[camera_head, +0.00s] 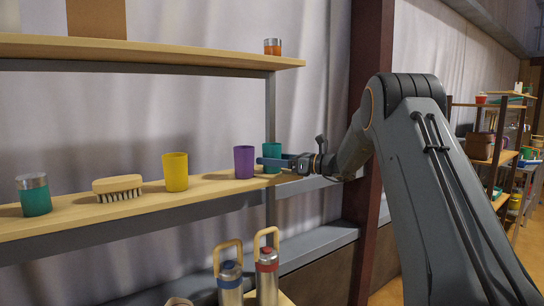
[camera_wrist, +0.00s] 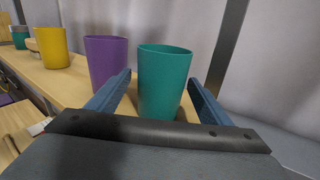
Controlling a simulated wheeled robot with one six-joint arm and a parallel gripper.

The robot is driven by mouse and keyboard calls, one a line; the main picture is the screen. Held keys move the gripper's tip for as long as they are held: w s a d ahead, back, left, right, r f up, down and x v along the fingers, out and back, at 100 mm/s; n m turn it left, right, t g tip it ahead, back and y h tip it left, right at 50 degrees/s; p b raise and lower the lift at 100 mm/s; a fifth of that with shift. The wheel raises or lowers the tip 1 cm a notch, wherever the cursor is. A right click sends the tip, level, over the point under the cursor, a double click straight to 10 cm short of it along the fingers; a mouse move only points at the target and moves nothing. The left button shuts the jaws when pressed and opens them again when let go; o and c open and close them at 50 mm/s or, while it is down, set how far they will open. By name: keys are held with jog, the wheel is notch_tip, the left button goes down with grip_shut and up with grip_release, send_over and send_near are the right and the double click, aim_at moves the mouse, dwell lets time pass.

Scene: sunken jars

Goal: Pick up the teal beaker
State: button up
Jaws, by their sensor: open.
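The teal beaker (camera_wrist: 163,82) stands upright on the wooden shelf in the wrist view, between the two blue fingers of my open gripper (camera_wrist: 158,92). A gap shows on its right side; whether the left finger touches it I cannot tell. In the head view the teal beaker (camera_head: 272,151) stands near the shelf's right end, partly hidden by my gripper (camera_head: 268,162), which reaches in from the right. The purple beaker (camera_head: 244,161) stands just left of it, close to the left finger, and also shows in the wrist view (camera_wrist: 106,59).
On the same shelf (camera_head: 215,188) stand a yellow beaker (camera_head: 175,172), a brush (camera_head: 118,187) and a teal jar with a grey top (camera_head: 34,195). An upper shelf (camera_head: 150,47) holds a small orange jar (camera_head: 272,46). A metal post (camera_wrist: 227,45) rises behind the right finger. Bottles (camera_head: 267,273) stand below.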

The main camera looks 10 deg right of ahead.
jog(key=c, duration=1.3)
jog(key=shift+w+r, duration=0.1)
jog(key=shift+r, duration=0.05)
jog(key=shift+r+b, duration=1.6)
jog(key=shift+r, duration=3.2)
jog(key=o, duration=0.7)
jog(key=c, duration=0.7)
jog(key=shift+c, duration=0.2)
